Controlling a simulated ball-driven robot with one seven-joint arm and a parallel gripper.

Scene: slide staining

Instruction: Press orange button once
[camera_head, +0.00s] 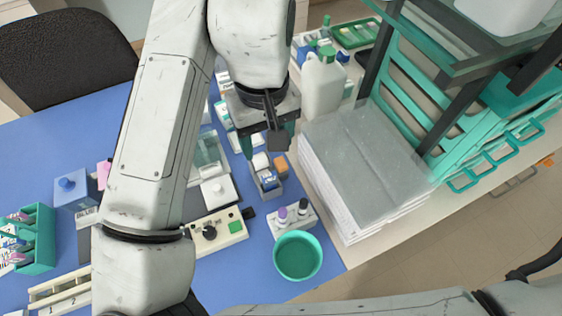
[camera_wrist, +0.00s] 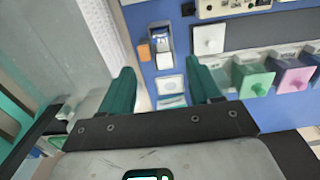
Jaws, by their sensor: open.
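A small orange block (camera_head: 280,164), the only clearly orange thing on the blue table, stands against a grey holder (camera_head: 266,182) with small labelled packs. It also shows in the wrist view (camera_wrist: 144,52), at the holder's left side. I cannot tell if it is a button. My gripper (camera_head: 268,146) hangs above this area, its teal fingers partly hidden by the wrist in the head view. In the wrist view my gripper (camera_wrist: 158,76) is open and empty. The orange block shows beyond the fingertips, nearer the left finger, with no visible contact.
A cream control box (camera_head: 218,232) has a black knob and a green button. A white square button (camera_head: 216,188) sits on a dark plate. A teal cup (camera_head: 298,256), stacked paper (camera_head: 360,160) and a white bottle (camera_head: 323,85) stand nearby. Colored jars (camera_wrist: 290,76) stand at right.

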